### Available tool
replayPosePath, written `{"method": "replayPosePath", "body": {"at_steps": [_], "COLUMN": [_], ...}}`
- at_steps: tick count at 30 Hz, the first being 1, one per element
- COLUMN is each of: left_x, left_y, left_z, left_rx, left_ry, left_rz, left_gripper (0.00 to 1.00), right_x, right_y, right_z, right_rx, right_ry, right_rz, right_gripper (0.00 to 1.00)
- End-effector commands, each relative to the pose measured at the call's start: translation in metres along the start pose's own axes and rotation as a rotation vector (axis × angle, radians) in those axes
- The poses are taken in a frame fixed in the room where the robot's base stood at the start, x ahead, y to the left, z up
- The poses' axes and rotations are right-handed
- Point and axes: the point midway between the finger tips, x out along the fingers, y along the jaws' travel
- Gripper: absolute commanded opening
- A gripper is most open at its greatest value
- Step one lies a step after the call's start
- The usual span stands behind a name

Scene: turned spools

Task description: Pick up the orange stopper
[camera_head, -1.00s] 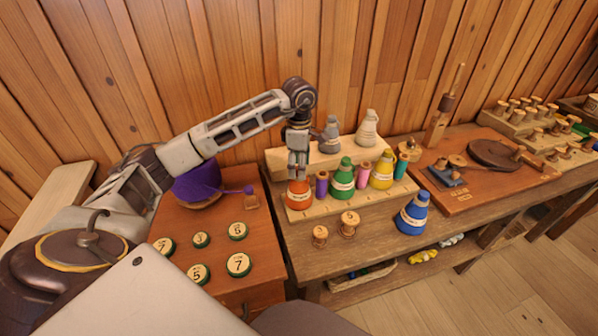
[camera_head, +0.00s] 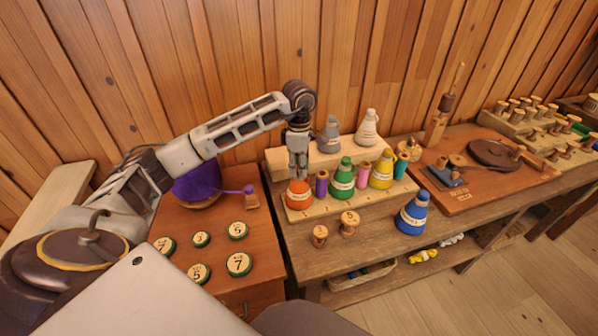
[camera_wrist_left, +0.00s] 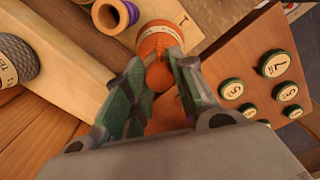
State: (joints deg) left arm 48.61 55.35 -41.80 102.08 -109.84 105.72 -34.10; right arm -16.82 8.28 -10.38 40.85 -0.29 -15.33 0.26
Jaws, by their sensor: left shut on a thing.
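The orange stopper (camera_head: 299,195) stands upright at the left end of the front step of a pale wooden rack (camera_head: 330,205). My left gripper (camera_head: 298,176) comes down on it from above. In the left wrist view the two fingers (camera_wrist_left: 158,72) are closed on the narrow top of the orange stopper (camera_wrist_left: 157,38). Its wide labelled base still appears to be on the rack. My right gripper does not show.
A purple spool (camera_head: 322,184), a green stopper (camera_head: 341,178), a pink spool and a yellow stopper (camera_head: 382,168) stand to the right on the same step. Grey and cream stoppers stand behind. A blue stopper (camera_head: 412,215) and two wooden spools are in front. Numbered discs lie on the left cabinet.

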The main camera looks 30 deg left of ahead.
Motion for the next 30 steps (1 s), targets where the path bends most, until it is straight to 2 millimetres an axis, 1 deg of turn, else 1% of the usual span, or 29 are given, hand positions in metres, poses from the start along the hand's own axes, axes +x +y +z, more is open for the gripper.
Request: {"method": "replayPosePath", "body": {"at_steps": [4, 10, 14, 20, 30], "left_x": [0.0, -0.002, -0.008, -0.028, -0.073], "left_y": [0.0, 0.0, 0.001, 0.001, 0.001], "left_z": [0.0, 0.0, 0.0, 0.0, 0.001], "left_rx": [0.0, 0.0, 0.0, 0.0, 0.0], "left_ry": [0.0, 0.0, -0.001, -0.002, -0.001], "left_rz": [0.0, 0.001, 0.002, 0.003, 0.002], "left_gripper": [0.16, 0.16, 0.16, 0.16, 0.16], "right_x": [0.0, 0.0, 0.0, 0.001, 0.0], "right_y": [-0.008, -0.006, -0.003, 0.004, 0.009], "right_z": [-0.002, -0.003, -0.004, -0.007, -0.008], "right_rx": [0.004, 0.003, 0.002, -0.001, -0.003], "right_ry": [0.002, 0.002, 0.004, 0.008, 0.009], "right_rz": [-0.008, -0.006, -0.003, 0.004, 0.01], "right_gripper": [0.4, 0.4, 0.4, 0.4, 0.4]}}
